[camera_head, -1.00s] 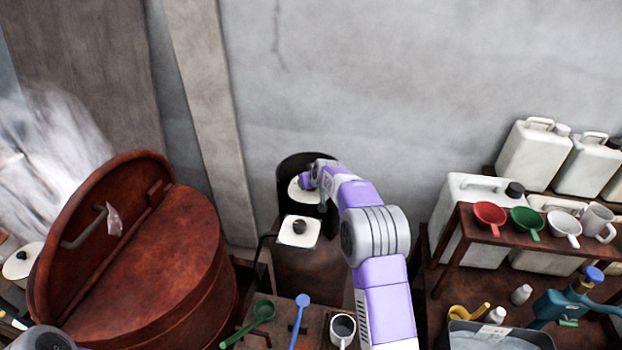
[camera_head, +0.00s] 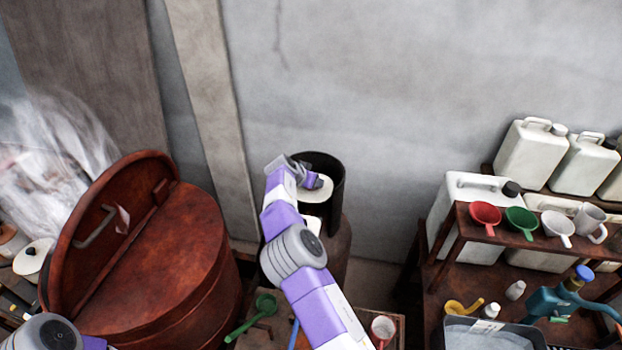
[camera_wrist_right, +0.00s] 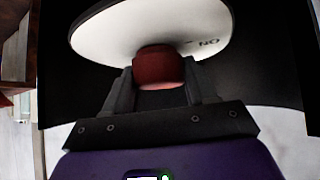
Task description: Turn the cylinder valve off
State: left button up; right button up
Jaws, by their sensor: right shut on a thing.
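The cylinder (camera_head: 338,245) is a dark rusty-brown body against the wall, topped by an open black collar (camera_head: 334,205). Inside the collar lies a white disc (camera_head: 322,192), which fills the top of the right wrist view (camera_wrist_right: 105,38) and bears the letters ON at its right. A red valve knob (camera_wrist_right: 160,68) sits below the disc's middle. My right gripper (camera_wrist_right: 164,92) has its dark fingers on both sides of the knob, shut on it. In the head view my right gripper (camera_head: 312,181) is inside the collar and hides the knob. My left gripper is out of view.
A large red-brown vat (camera_head: 170,265) with a raised lid half stands to the left. A shelf at right holds a red cup (camera_head: 485,214), a green cup (camera_head: 521,220) and white canisters (camera_head: 530,157). A green ladle (camera_head: 262,308) lies below the vat's right side.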

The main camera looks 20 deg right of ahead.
jog(key=shift+m+g+h+p, duration=0.3)
jog(key=shift+m+g+p, duration=0.15)
jog(key=shift+m+g, duration=0.35)
jog(key=o, duration=1)
jog(key=shift+o, duration=0.2)
jog(key=b+v, duration=0.2)
jog(key=v, duration=0.5)
jog(key=shift+a, duration=0.2)
jog(key=shift+s, duration=0.1)
